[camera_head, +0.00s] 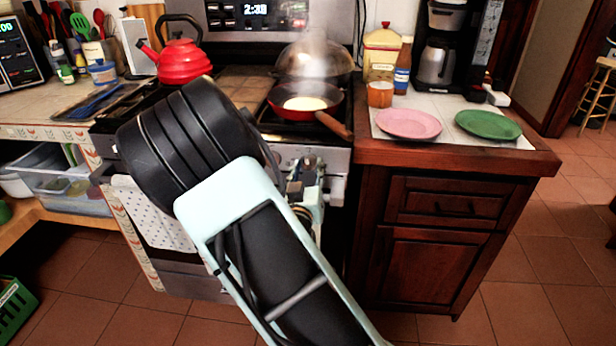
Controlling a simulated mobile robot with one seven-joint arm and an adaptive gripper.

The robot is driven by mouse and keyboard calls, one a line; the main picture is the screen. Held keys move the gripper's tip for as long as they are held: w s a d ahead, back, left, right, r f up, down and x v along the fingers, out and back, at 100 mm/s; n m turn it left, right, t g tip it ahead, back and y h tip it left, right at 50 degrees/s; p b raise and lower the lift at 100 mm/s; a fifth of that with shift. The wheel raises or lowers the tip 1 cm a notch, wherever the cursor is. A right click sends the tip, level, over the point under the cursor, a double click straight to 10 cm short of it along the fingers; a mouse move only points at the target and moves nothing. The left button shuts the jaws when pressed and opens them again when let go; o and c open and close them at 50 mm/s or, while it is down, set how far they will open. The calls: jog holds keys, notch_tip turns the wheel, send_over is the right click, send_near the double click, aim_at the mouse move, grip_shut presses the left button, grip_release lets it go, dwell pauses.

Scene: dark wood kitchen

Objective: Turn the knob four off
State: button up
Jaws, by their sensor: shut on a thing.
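The stove's front control panel (335,160) shows only at its right end, just right of my arm. A pale knob (337,191) shows at that end. My gripper (305,186) is at the panel, left of this pale knob, small and partly hidden behind my arm. It is shut on a knob; the held knob is mostly covered, and its number and turn angle cannot be read. The other knobs to the left are hidden by my arm. A red pan (305,108) with pale yellow food sits on the right burner, with steam rising above it.
A red kettle (182,60) stands on the left of the stove. The pan's wooden handle (334,125) points toward the front right. A pink plate (408,124) and a green plate (488,125) lie on the right counter.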

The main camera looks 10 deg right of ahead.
jog(key=shift+m+b, duration=1)
jog(key=shift+m, duration=0.2)
jog(key=o, duration=0.9)
jog(key=v, duration=0.7)
jog(key=shift+s, duration=0.25)
jog(key=shift+a+r, duration=0.1)
jog(key=shift+a, duration=0.05)
